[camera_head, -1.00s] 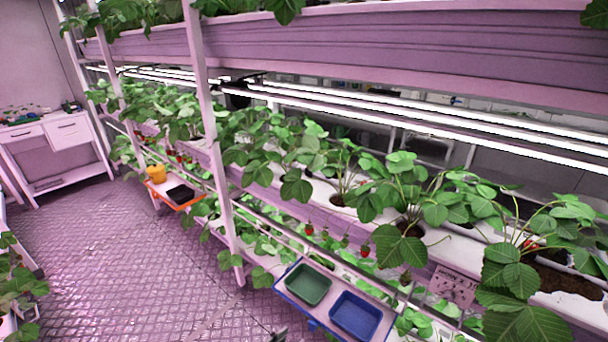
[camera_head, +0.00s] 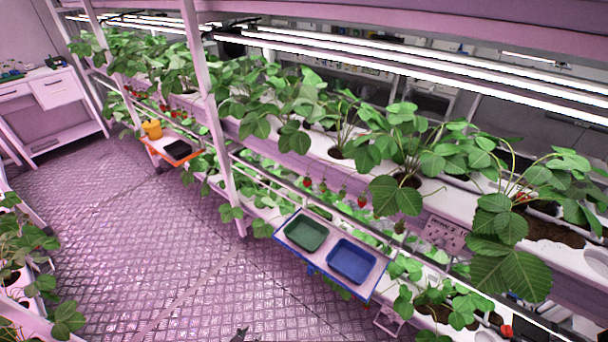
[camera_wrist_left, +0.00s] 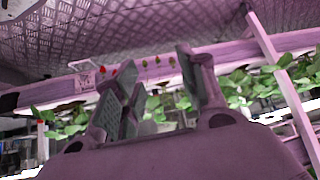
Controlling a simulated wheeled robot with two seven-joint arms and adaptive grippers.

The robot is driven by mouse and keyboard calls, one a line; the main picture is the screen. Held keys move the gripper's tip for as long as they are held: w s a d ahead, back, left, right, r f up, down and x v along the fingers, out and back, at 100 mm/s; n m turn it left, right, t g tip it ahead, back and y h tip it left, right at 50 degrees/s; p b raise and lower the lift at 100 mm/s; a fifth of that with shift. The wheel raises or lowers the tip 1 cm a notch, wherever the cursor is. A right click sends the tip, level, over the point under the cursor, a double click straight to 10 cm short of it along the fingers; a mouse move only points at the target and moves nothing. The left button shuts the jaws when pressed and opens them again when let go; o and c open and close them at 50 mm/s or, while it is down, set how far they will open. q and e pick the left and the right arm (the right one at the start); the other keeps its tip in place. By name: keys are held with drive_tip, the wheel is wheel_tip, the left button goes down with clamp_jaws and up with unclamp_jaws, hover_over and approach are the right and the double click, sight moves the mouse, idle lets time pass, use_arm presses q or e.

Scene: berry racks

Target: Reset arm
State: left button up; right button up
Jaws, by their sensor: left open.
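My left gripper (camera_wrist_left: 158,85) shows in the left wrist view with its two fingers spread apart and nothing between them. A small dark tip at the bottom edge of the head view (camera_head: 240,334) looks like part of it, over the floor and apart from the rack. My right gripper is not in view. Beyond the fingers in the wrist view hang several small berries, one of them red (camera_wrist_left: 103,70).
A shelf on the rack holds a green tray (camera_head: 305,233) and a blue tray (camera_head: 352,261). A white rack post (camera_head: 212,120) stands between. The floor (camera_head: 150,250) is clear.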

use_arm(q)
drive_tip(key=s+a+f+n+g+y, duration=0.1)
drive_tip(key=s+a+f+g+y, duration=0.1)
drive_tip(key=s+a+f, duration=0.65)
drive_tip(key=s+a+f+g+y, duration=0.25)
drive_tip(key=s+a+f, duration=0.25)
drive_tip(key=s+f, duration=0.6)
drive_tip(key=s+f+n+g, duration=0.1)
drive_tip(key=s+f+g, duration=0.15)
drive_tip(key=s, duration=0.95)
drive_tip(key=w+d+n, duration=0.1)
drive_tip(key=w+d, duration=0.2)
drive_tip(key=d, duration=0.3)
drive_tip(key=shift+w+f+h, duration=0.3)
drive_tip(key=shift+f+h, duration=0.1)
drive_tip(key=shift+h, duration=0.05)
